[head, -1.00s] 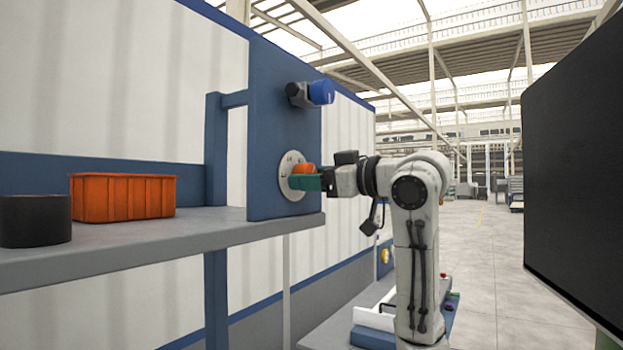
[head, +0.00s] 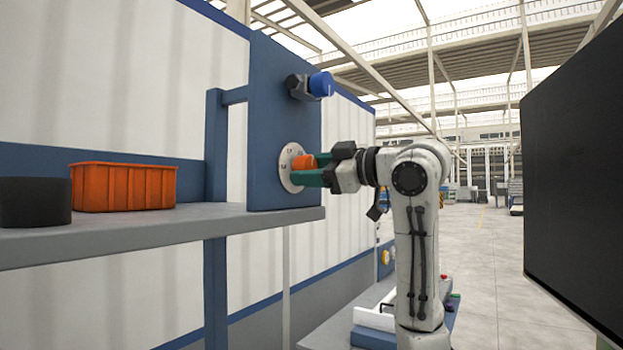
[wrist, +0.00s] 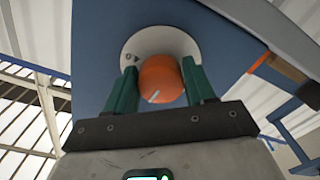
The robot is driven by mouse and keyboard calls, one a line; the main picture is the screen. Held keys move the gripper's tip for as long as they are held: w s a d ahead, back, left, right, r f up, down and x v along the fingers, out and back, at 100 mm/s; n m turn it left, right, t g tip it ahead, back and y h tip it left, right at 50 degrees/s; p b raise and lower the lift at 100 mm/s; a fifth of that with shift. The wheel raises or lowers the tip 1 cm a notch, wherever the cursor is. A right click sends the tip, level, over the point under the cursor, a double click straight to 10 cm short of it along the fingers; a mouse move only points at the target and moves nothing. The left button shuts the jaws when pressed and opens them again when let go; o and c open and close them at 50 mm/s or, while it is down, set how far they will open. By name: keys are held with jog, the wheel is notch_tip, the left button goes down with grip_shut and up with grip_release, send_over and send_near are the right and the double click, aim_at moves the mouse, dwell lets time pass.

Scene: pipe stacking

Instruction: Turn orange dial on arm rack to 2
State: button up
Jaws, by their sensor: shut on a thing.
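The orange dial (head: 303,162) sits on a round pale scale plate (head: 288,180) on the blue upright panel (head: 268,130). In the wrist view the orange dial (wrist: 160,82) lies between the two green fingers of my gripper (wrist: 160,88), which are shut on its sides. A light mark shows on the dial's lower part, and a "0" with a small mark shows on the plate (wrist: 150,42) at upper left. The other scale numbers are hidden or too small to read. In the head view my gripper (head: 312,173) reaches the dial from the right.
A blue knob (head: 320,85) sticks out of the panel above the dial. An orange bin (head: 123,187) and a dark cylinder (head: 35,202) stand on the grey shelf (head: 150,232) at left. A large dark panel (head: 575,170) is at right.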

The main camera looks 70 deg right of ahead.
jog(key=n+b, duration=0.2)
jog(key=n, duration=0.1)
jog(key=shift+n, duration=0.4)
jog(key=shift+n+b, duration=0.75)
jog(key=shift+n, duration=1.25)
jog(key=shift+d+r, duration=0.1)
jog(key=o, duration=0.9)
jog(key=shift+o, duration=0.2)
jog(key=shift+s, duration=0.1)
jog(key=b+v, duration=0.3)
jog(key=v, duration=0.7)
jog(key=shift+s, duration=0.35)
